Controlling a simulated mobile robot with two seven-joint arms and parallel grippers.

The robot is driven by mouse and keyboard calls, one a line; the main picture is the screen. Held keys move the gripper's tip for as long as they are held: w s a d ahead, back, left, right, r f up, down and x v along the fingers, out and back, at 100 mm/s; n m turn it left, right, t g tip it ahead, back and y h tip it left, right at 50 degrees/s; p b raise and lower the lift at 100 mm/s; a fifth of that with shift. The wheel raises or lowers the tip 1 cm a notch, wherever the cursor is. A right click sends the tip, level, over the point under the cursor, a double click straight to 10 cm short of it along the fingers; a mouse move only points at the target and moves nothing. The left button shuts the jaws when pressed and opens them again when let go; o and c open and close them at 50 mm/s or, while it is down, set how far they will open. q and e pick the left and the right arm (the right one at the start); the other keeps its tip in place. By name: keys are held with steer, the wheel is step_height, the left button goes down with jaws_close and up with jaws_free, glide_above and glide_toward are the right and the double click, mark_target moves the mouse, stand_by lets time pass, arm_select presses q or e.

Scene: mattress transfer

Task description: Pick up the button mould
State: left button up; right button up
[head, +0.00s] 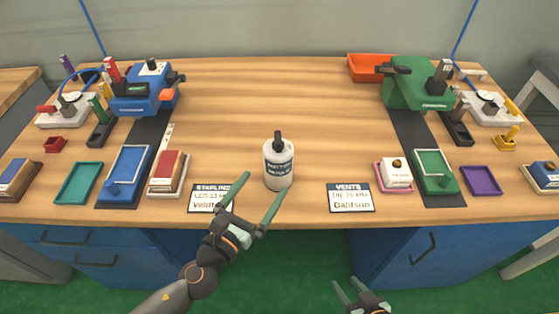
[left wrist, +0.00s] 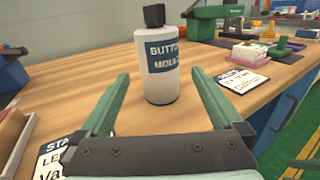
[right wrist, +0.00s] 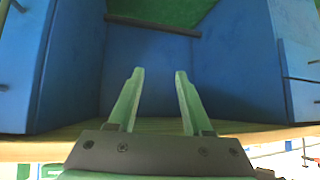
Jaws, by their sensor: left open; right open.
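The button mould is a white bottle (head: 278,166) with a black cap and a dark blue label, standing upright near the front middle of the table. It also shows in the left wrist view (left wrist: 163,75), beyond and between the open fingers. My left gripper (head: 262,190) is open, with its fingers just in front of the bottle, and nothing is between them. I cannot tell whether a fingertip touches it. My right gripper (head: 357,287) is open and empty, low in front of the table. In the right wrist view its fingers (right wrist: 153,88) point at the blue underside area.
The wooden table (head: 280,105) has clear room behind the bottle. Label cards lie left (head: 212,198) and right (head: 350,198) of it. A blue machine (head: 145,92) and a green machine (head: 415,86) stand further back, with trays and blocks at both sides.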

mark_target(279, 161)
arm_select(q)
steer(key=x, duration=0.9)
steer(key=shift+a, duration=0.1)
steer(key=shift+c, duration=0.2)
jaws_close()
stand_by(0.4)
steer(key=shift+w+r, duration=0.1)
